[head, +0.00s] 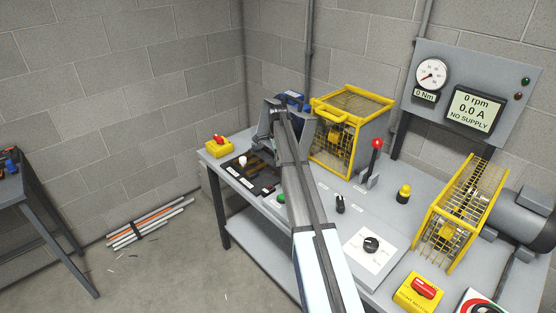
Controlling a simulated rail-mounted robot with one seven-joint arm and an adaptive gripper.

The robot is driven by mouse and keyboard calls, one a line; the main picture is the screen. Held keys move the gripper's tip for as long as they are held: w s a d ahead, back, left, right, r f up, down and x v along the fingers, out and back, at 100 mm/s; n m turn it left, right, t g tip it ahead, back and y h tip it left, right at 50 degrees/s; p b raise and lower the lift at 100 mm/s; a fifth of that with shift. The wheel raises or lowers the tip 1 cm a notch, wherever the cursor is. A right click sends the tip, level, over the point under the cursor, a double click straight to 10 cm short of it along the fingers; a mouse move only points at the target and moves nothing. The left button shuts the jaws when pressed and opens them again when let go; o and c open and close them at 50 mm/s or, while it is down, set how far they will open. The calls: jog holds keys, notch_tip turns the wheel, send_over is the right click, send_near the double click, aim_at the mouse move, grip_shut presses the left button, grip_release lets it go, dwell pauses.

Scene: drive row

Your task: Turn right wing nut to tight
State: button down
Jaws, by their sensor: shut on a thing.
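My gripper (268,122) is at the far left part of the grey bench (318,197), next to a blue machine part (294,99). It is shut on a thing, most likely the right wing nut. My own wrist and arm cover the fingertips and what they hold, so neither wing nut can be made out, nor how far it is turned.
A yellow mesh guard box (349,130) stands close right of my gripper. A red-knobbed lever (376,147), a yellow-capped post (404,193) and a second yellow guard (459,215) stand farther right. A yellow box with a red switch (219,146) sits at the left corner.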

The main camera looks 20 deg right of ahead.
jog(key=c, duration=1)
grip_release()
jog(key=shift+o, duration=0.2)
jog(key=shift+r, duration=0.15)
notch_tip(320, 180, up, 12)
